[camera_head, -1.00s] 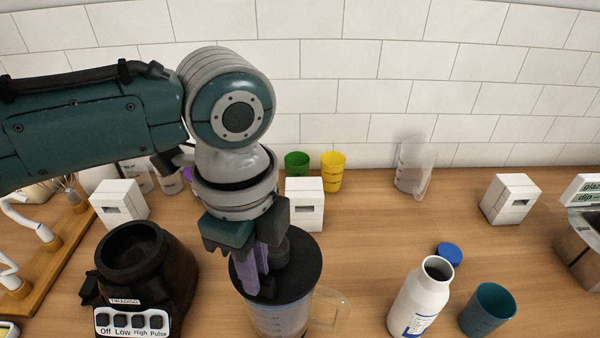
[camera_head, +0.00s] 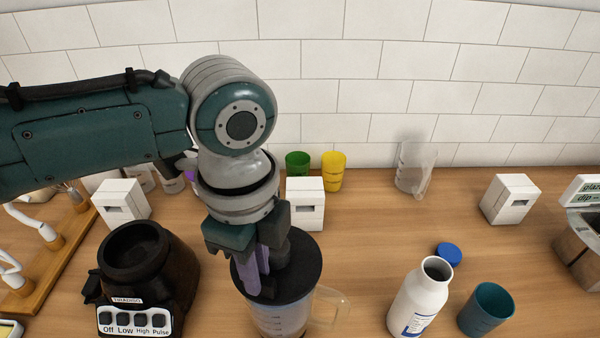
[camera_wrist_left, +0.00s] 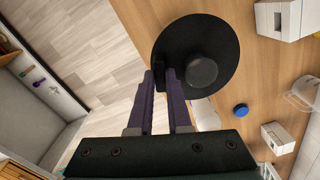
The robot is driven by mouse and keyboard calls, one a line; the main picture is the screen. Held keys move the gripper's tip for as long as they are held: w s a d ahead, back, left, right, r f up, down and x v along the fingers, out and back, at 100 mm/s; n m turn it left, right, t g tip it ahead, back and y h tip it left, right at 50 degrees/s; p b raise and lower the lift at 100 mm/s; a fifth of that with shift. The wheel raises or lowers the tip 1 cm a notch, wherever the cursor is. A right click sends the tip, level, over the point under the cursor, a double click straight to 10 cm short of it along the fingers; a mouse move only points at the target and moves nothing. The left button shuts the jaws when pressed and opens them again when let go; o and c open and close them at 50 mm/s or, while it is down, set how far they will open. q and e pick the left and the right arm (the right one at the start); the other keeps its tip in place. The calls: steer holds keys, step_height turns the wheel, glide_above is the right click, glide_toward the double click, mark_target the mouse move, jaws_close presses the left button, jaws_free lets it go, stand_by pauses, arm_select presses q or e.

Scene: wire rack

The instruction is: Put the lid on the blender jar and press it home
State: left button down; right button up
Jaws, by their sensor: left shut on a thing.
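The black round lid (camera_head: 306,262) sits at the top of the clear blender jar (camera_head: 285,320), covering its mouth. I cannot tell whether it is fully seated. In the left wrist view the lid (camera_wrist_left: 220,40) is a flat disc with a raised round knob. My left gripper (camera_head: 262,285) reaches down from above, with its purple fingers shut on a dark upright part of the lid near its edge. The fingertips also show in the left wrist view (camera_wrist_left: 162,75). The jar's clear handle (camera_head: 330,308) points right. My right gripper is not in view.
The dark blender base (camera_head: 150,275) stands left of the jar. A white bottle (camera_head: 418,300), teal cup (camera_head: 488,308) and blue cap (camera_head: 449,254) are to the right. White boxes (camera_head: 305,212), green (camera_head: 297,163) and yellow cups (camera_head: 334,172) stand behind. Table between jar and bottle is clear.

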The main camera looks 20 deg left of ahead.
arm_select(q)
steer(key=shift+f+b, duration=0.45)
steer(key=shift+f, duration=0.45)
stand_by(0.8)
steer(key=c, duration=0.8)
jaws_free()
steer(key=shift+o, duration=0.4)
steer(key=shift+o, duration=1.2)
step_height(320, 180, up, 7)
steer(key=p, duration=0.7)
steer(key=shift+p, duration=0.3)
